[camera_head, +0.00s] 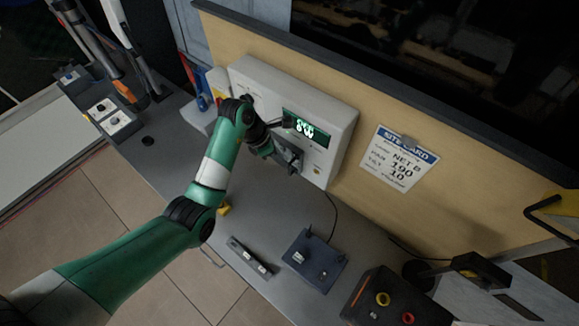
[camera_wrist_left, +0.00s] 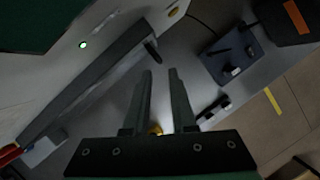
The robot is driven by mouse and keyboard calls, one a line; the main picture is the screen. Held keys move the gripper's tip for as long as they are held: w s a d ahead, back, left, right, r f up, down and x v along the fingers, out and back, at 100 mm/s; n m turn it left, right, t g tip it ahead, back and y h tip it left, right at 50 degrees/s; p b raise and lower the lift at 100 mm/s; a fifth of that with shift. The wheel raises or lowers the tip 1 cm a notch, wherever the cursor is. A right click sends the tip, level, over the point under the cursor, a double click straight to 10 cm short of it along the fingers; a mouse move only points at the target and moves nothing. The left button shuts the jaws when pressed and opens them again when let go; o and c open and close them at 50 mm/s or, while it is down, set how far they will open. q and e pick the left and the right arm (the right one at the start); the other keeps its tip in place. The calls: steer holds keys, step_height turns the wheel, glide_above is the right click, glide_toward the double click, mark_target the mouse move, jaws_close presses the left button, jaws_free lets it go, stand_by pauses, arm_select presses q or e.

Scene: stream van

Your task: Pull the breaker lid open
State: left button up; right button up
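A white wall box (camera_head: 335,118) with a lit green display (camera_head: 305,127) is fixed to the tan panel. My left gripper (camera_head: 291,160) is in front of its lower face, and the arm hides part of the box. In the left wrist view, a long dark grey bar (camera_wrist_left: 90,85) runs along a pale face with a green light (camera_wrist_left: 83,44). I cannot tell whether this bar belongs to the breaker lid. My left fingers (camera_wrist_left: 160,72) have a narrow gap between them with nothing held, close to the bar's peg-like end. My right gripper is not in view.
On the grey counter (camera_head: 262,207) are a dark blue switch box (camera_head: 315,262), a small strip (camera_head: 252,258) and a dark box with round buttons (camera_head: 385,300). A site card (camera_head: 398,158) hangs right of the white box. A cable runs down below it.

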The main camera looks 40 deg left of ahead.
mark_target(289, 166)
arm_select(q)
steer(key=b+x, duration=0.1)
steer(key=x, duration=0.6)
steer(key=shift+w+f, duration=0.1)
steer(key=shift+f, duration=0.1)
jaws_close()
steer(key=shift+r, duration=0.1)
stand_by(0.9)
